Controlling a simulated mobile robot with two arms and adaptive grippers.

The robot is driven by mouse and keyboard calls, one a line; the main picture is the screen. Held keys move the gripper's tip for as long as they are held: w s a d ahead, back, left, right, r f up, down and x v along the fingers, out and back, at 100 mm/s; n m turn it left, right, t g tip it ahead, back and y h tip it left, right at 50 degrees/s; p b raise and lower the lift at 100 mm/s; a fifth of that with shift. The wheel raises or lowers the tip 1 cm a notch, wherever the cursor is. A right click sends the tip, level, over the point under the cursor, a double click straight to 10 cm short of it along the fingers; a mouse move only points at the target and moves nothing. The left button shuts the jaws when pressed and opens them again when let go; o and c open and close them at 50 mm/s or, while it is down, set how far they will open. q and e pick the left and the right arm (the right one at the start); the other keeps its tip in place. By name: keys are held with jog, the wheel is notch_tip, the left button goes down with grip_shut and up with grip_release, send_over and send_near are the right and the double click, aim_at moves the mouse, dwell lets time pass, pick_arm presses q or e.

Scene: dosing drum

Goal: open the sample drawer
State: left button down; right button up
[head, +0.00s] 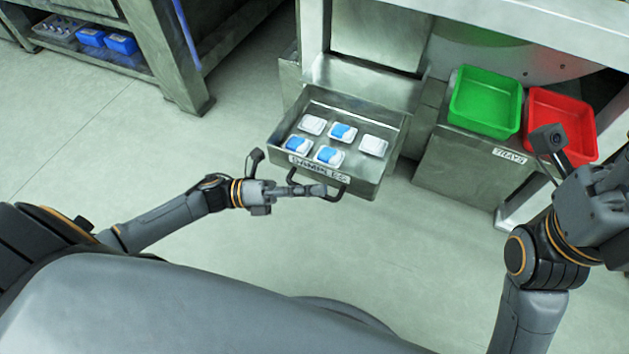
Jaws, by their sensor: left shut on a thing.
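The sample drawer (362,184) is pulled out of the steel bench and stands open. Its front carries a label reading "SAMPLES" and a dark bar handle (342,190). Inside lie several small white packs, some with blue tops, such as the white pack (373,146) and the blue-topped pack (343,132). My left gripper (314,190) is at the left part of the handle and is shut on it. My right gripper (612,190) is at the right edge of the head view, partly cut off; its fingers are not clear.
A green tray (485,101) and a red tray (562,110) stand on a steel box labelled "TRAYS" (470,165), right of the drawer. A bench at the upper left holds blue bins (122,43) on its low shelf. The floor (130,130) left of the drawer is clear.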

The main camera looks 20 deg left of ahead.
pick_arm(q)
jog(key=shift+s+f, duration=0.1)
jog(key=shift+s, duration=0.15)
jog(key=c, duration=1.7)
grip_release()
jog(key=shift+a, duration=0.1)
jog(key=shift+a, duration=0.1)
jog(key=v, duration=1.2)
jog(key=shift+s, duration=0.1)
